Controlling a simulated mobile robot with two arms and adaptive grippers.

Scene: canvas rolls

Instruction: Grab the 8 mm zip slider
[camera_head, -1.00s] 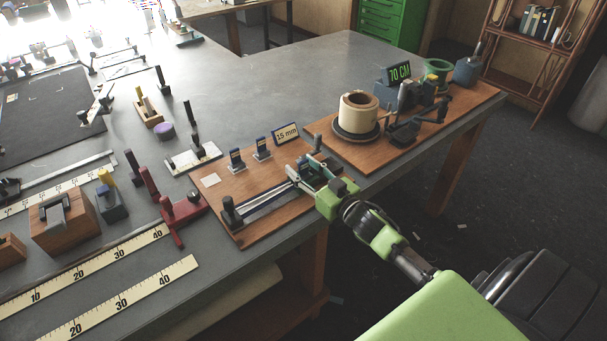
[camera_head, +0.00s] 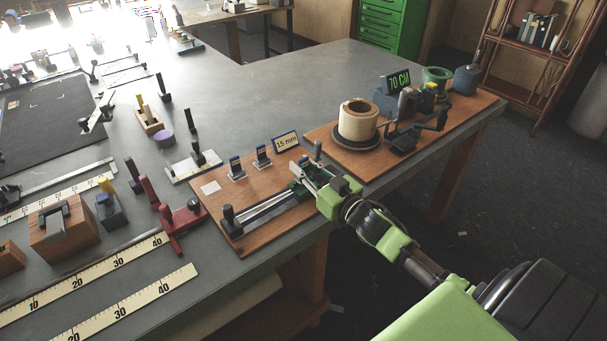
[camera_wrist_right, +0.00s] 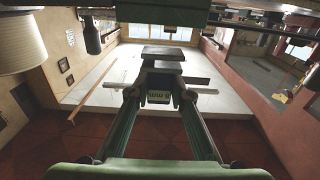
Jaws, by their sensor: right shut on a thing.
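My right gripper (camera_head: 298,178) reaches in from the right over the right end of the wooden zip board (camera_head: 283,217). In the right wrist view its two fingers (camera_wrist_right: 159,92) close on a small dark zip slider (camera_wrist_right: 160,80) with a pale label. The label appears upside down and seems to read 8 mm. In the head view the fingers mostly hide this slider. Two other dark sliders (camera_head: 236,169) stand on the board left of the gripper, by the 15 mm sign (camera_head: 286,142). A pale zip track (camera_head: 265,208) runs along the board. My left gripper is not in view.
A second wooden board behind holds a cream roll (camera_head: 358,120), a 70 CM sign (camera_head: 397,80) and a black clamp (camera_head: 404,142). A red stand (camera_head: 178,225) is left of the zip board. The table's middle is clear.

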